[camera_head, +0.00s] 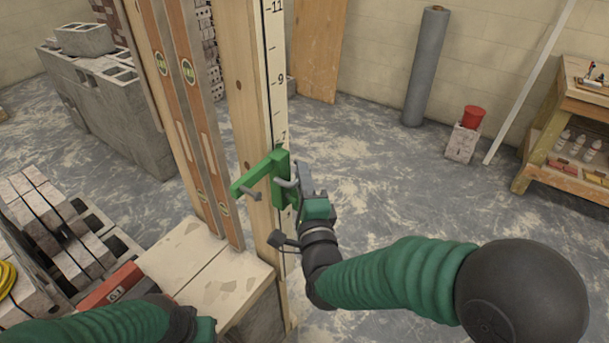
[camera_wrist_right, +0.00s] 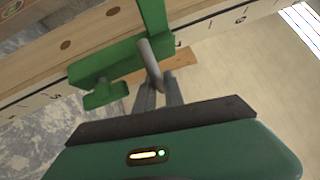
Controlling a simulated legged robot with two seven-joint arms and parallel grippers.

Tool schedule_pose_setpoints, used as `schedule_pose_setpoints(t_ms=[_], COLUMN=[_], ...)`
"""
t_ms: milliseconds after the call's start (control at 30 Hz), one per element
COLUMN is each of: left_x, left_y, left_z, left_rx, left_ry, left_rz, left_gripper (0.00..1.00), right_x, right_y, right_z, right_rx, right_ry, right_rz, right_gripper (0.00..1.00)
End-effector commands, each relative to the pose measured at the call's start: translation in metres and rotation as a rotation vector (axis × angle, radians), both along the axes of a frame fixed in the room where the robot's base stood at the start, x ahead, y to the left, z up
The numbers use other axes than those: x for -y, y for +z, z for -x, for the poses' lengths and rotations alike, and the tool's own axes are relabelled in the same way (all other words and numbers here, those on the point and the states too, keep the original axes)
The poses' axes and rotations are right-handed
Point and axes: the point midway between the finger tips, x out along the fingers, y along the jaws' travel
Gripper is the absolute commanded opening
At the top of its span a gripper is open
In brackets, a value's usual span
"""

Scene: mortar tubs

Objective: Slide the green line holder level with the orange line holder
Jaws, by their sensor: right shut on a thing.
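The green line holder (camera_head: 279,180) sits on the upright wooden post (camera_head: 246,110), against its numbered scale, below the 7 mark. Its arm points left, with a grey peg at its end. My right gripper (camera_head: 297,188) is shut on the grey bent handle at the holder's right side. In the right wrist view the green holder (camera_wrist_right: 105,65) lies against the post, and the fingers (camera_wrist_right: 160,92) close around the handle (camera_wrist_right: 149,62). I cannot make out an orange line holder in either view. My left gripper (camera_head: 205,329) is at the bottom edge, its fingers hidden.
Two brown spirit levels (camera_head: 188,110) stand left of the post, on a pale block surface (camera_head: 215,277). A red item (camera_head: 110,285) and stacked bricks (camera_head: 50,222) lie at the left.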

Motion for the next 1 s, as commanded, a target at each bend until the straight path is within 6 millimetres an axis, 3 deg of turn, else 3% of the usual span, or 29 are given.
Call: schedule_pose_setpoints(t_ms=[33, 100, 300, 400, 567, 900, 933, 1000], left_x=[0.000, 0.000, 0.000, 0.000, 0.000, 0.000, 0.000, 0.000], left_y=[-0.029, -0.048, -0.094, -0.108, -0.116, -0.114, -0.114, -0.114], left_z=[0.000, 0.000, 0.000, 0.000, 0.000, 0.000, 0.000, 0.000], left_rx=[0.000, 0.000, 0.000, 0.000, 0.000, 0.000, 0.000, 0.000], left_ry=[0.000, 0.000, 0.000, 0.000, 0.000, 0.000, 0.000, 0.000], left_rz=[0.000, 0.000, 0.000, 0.000, 0.000, 0.000, 0.000, 0.000], left_gripper=[0.36, 0.36, 0.36, 0.36, 0.36, 0.36, 0.36, 0.36], right_x=[-0.005, -0.005, -0.005, -0.005, -0.005, -0.006, -0.006, -0.005], right_y=[-0.031, -0.051, -0.101, -0.116, -0.126, -0.123, -0.123, -0.123], right_z=[0.001, 0.001, 0.001, 0.002, 0.002, 0.002, 0.002, 0.001], right_rx=[-0.003, -0.003, -0.003, -0.003, -0.002, 0.000, 0.000, 0.000], right_ry=[0.010, 0.010, 0.010, 0.011, 0.011, 0.013, 0.013, 0.011], right_rz=[0.003, 0.003, 0.003, 0.003, 0.002, 0.002, 0.002, 0.001], right_gripper=[0.00, 0.00, 0.00, 0.00, 0.00, 0.00, 0.16, 0.25])
